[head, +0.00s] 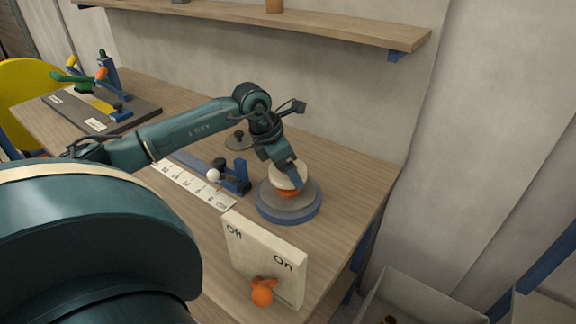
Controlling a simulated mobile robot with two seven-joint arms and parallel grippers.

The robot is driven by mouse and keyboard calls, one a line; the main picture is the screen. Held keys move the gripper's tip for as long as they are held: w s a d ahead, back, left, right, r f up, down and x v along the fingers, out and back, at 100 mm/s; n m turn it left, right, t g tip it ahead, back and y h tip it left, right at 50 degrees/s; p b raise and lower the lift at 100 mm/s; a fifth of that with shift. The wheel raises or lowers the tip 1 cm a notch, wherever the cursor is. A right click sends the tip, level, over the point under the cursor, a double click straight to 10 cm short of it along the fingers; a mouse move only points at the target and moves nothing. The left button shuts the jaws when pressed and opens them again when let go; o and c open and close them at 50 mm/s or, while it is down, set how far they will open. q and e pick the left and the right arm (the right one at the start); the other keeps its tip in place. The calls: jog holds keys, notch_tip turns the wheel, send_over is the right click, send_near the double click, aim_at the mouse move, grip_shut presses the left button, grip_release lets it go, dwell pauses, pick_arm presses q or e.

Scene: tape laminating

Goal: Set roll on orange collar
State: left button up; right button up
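The cream roll (277,174) is a flat disc above the round blue-rimmed turntable base (290,213). The orange collar (288,194) shows as a strip just under the roll, at the middle of the base. I cannot tell whether the roll rests on the collar or is held slightly above it. My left gripper (294,179) comes in from the left and points down, with a blue finger across the roll's right part. The other finger is hidden, so its opening cannot be seen. My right gripper is not in view.
A panel marked Off and On with an orange knob (262,294) stands in front of the base. A blue bracket with a white ball (213,176) and a ruler strip (190,186) lie left. A dark disc (238,141) lies behind. A wall shelf (300,22) hangs above.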

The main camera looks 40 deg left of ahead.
pick_arm(q)
jog(key=o, duration=1)
jog(key=shift+c, duration=0.2)
jog(key=shift+r+p, duration=0.45)
jog(key=shift+p, duration=0.1)
jog(key=b+v, duration=0.1)
jog(key=v, duration=1.1)
